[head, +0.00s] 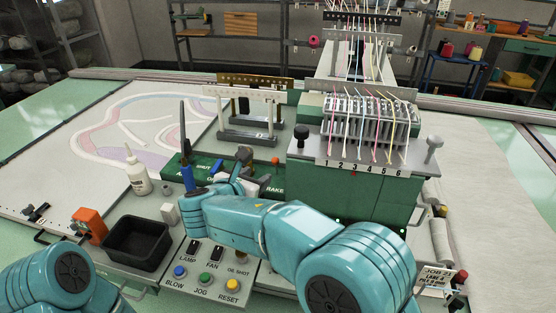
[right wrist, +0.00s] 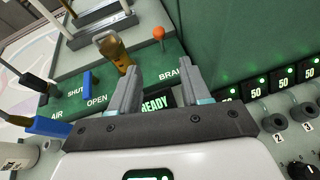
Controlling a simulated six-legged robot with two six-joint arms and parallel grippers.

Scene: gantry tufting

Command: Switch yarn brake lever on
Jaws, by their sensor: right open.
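The green panel (head: 180,163) is lettered AIR, SHUT, OPEN and BRAKE. In the right wrist view, an orange ball knob (right wrist: 159,33) on a short stem and a brass-brown upright handle (right wrist: 113,52) stand near the BRAKE lettering; I cannot tell which is the yarn brake lever. The orange knob also shows in the head view (head: 275,160). My right gripper (head: 250,168) is over the panel. Its two fingers show apart and empty in the right wrist view (right wrist: 160,92), with the knob beyond them, not touched. My left gripper is out of view.
Blue handles (right wrist: 87,80) stand by the SHUT and OPEN lettering. The tufting head (head: 350,195) rises right of the panel. A button console (head: 207,275), black bin (head: 138,242) and white bottle (head: 137,172) are nearby. A white rack (head: 248,136) stands behind.

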